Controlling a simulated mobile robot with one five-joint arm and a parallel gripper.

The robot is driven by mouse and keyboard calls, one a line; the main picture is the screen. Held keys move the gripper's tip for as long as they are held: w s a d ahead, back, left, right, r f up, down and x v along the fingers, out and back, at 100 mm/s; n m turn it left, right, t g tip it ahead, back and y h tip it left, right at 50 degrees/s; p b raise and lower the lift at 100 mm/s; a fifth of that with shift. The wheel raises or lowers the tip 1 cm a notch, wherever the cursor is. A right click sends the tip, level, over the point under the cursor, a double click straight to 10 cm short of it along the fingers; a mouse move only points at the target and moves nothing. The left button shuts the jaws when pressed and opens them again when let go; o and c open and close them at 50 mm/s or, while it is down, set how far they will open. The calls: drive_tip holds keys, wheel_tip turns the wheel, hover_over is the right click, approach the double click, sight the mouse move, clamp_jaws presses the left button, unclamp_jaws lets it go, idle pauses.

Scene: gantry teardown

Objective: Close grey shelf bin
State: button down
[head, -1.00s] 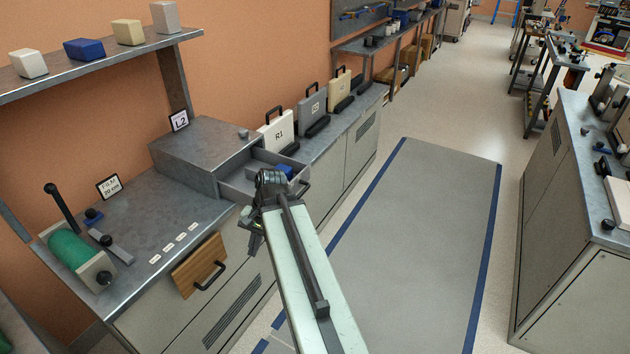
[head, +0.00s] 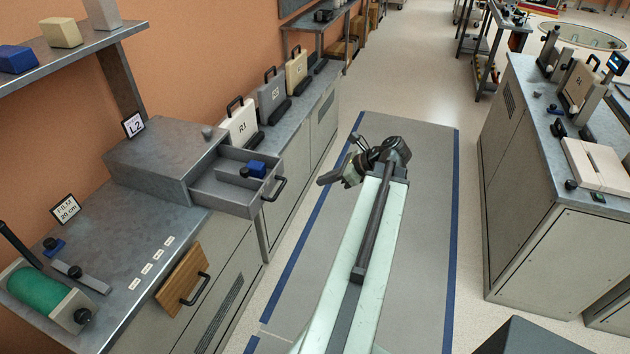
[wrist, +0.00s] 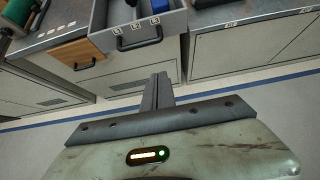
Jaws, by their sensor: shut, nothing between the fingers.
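The grey shelf bin is an open drawer (head: 226,198) pulled out of a grey metal housing (head: 150,155) on the left counter, under the label L2. A blue block (head: 257,169) and a small dark knob lie inside it. Its dark handle (head: 274,188) is on the front face. In the wrist view the drawer front (wrist: 140,33) shows at the top, with its handle and small labels. My gripper (head: 326,180) is shut and empty, over the floor to the right of the drawer and apart from it. Its closed fingers show in the wrist view (wrist: 158,80).
A wooden front with a handle (head: 182,281) is on the cabinet below. A green roller (head: 42,292) sits at the left. Cases, including R1 (head: 241,125), stand behind the drawer. A right-hand workbench (head: 520,180) borders the clear floor mat (head: 420,200).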

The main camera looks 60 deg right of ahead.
drive_tip(key=w+a+f+b, duration=0.2)
drive_tip(key=w+f+b, duration=0.1)
drive_tip(key=w, duration=0.6)
drive_tip(key=shift+w+a+f, duration=0.2)
drive_tip(key=shift+w+f, duration=0.1)
drive_tip(key=shift+f, duration=0.4)
drive_tip(key=shift+w, duration=0.1)
